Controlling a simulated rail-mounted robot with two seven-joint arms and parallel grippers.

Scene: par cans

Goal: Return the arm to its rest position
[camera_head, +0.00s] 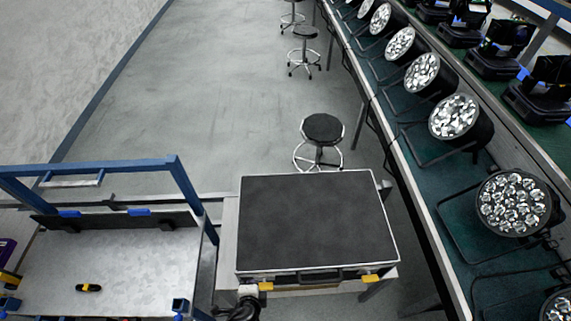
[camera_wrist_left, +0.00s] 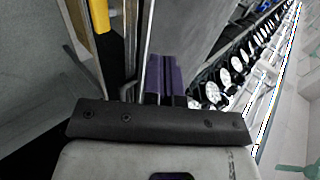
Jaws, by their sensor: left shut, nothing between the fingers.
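My left gripper (camera_wrist_left: 165,62) shows in the left wrist view as two purple fingers side by side, closed together with nothing between them. The fingers point up the picture, away from the dark wrist bracket, and touch nothing that I can make out. In the head view I cannot make out my left arm with certainty; a small purple piece (camera_head: 6,250) shows at the left edge, and I cannot tell what it is. My right gripper shows in neither view.
A black case (camera_head: 315,220) with yellow latches stands in front. A blue-framed bench (camera_head: 110,265) at left holds a small yellow-black tool (camera_head: 89,288). Par cans (camera_head: 512,203) line a long table at right. Stools (camera_head: 322,130) stand behind the case; the floor (camera_head: 190,100) beyond is clear.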

